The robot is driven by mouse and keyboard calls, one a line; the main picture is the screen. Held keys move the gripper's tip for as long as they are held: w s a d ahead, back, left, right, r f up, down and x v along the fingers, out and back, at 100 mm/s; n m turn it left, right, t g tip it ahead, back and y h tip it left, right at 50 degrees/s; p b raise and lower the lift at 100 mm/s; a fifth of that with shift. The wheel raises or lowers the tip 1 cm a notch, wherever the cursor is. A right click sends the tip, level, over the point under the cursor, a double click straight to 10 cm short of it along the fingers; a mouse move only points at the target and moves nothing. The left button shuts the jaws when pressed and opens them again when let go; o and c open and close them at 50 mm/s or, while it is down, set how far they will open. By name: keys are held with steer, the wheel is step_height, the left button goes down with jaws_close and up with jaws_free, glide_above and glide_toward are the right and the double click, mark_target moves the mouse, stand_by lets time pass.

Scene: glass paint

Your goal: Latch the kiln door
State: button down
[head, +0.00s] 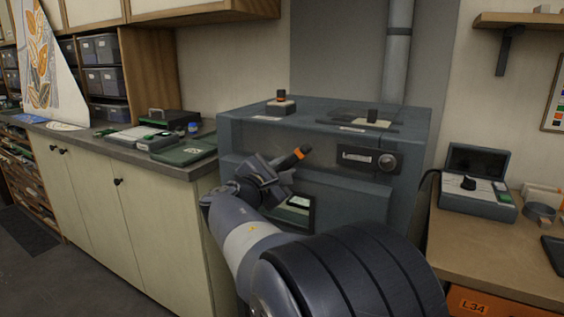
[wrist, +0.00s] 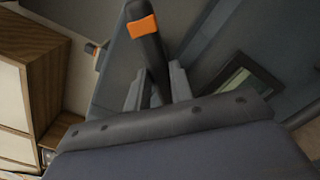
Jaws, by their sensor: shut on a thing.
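The kiln (head: 335,150) is a blue-grey box in the middle of the head view. Its front has a small dark window (head: 298,203), partly hidden by my arm. A dark latch handle with an orange band (head: 302,152) sticks up and right from my gripper (head: 283,172). In the wrist view the handle (wrist: 147,45) stands between the two fingers of my gripper (wrist: 156,88), which is shut on it. The handle is tilted in the head view. Its lower end and mount are hidden, and I cannot tell whether the door is fully closed.
A control panel with a knob (head: 387,162) is on the kiln's upper right front. A counter (head: 110,140) with flat boxes stands left. A wooden table (head: 480,245) with a grey device (head: 476,185) stands right, close to my arm.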

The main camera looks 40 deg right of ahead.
steer(key=n+p, duration=0.3)
steer(key=n, duration=0.1)
steer(key=shift+r+n, duration=0.15)
steer(key=shift+n, duration=0.15)
steer(key=shift+n+p, duration=1.7)
steer(key=shift+n, duration=0.3)
steer(key=shift+f, duration=0.2)
steer(key=c, duration=1.2)
jaws_free()
steer(key=shift+c, duration=0.2)
steer(key=v, duration=1)
steer(key=shift+s+a, duration=0.15)
steer(key=shift+a, duration=0.25)
